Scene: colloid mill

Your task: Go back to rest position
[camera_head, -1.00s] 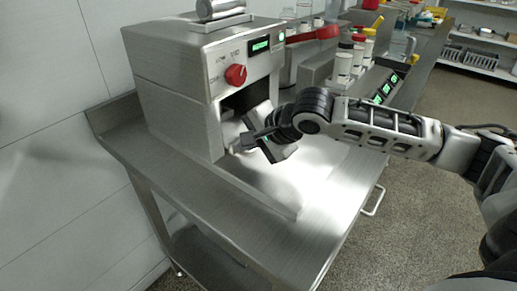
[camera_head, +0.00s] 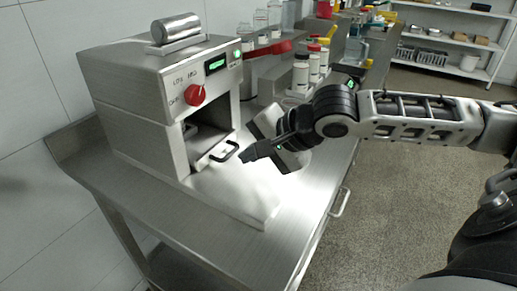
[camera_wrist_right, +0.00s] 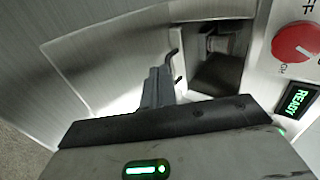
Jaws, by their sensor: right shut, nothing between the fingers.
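The colloid mill (camera_head: 125,85) is a steel box on a steel table, with a red knob (camera_head: 195,95), a green display and a steel cylinder on top. My left gripper is not in view.
The steel table (camera_head: 285,225) has bare room in front of the mill. Behind my right arm stand white bottles (camera_head: 301,72) with coloured lids and a red-handled item (camera_head: 268,50). Shelves (camera_head: 440,45) stand at the back right, with open floor before them.

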